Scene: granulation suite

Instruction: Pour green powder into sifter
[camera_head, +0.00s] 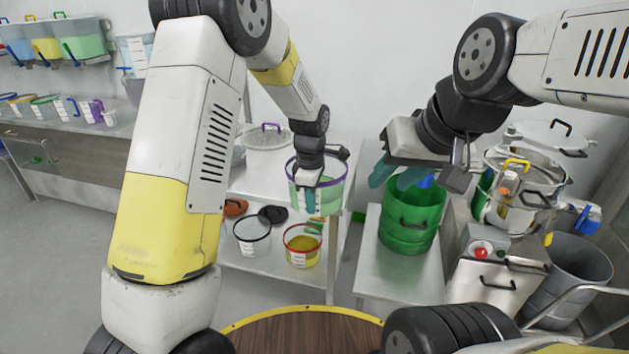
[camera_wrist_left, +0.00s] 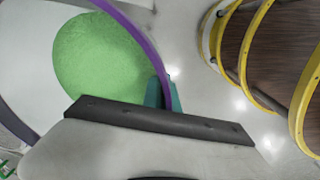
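The translucent bucket with a purple rim (camera_head: 340,190) holds green powder (camera_wrist_left: 100,55) and is at the right front corner of the upper metal shelf. My left gripper (camera_head: 310,200) is at its near rim; in the left wrist view the teal fingers (camera_wrist_left: 163,93) close around the purple rim. I cannot tell whether the bucket rests on the shelf or is lifted. My right gripper (camera_head: 398,177) has its teal fingers apart, above or just behind the rim of a green bin (camera_head: 412,225). The steel sifter (camera_head: 510,205) stands at the right, partly hidden by my right arm.
A control box with a red button (camera_head: 482,250) is in front of the sifter. A grey bin (camera_head: 570,280) stands at far right. Buckets with black (camera_head: 252,235) and red (camera_head: 302,250) rims sit on the lower shelf. A round wooden top (camera_head: 300,330) is nearest me.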

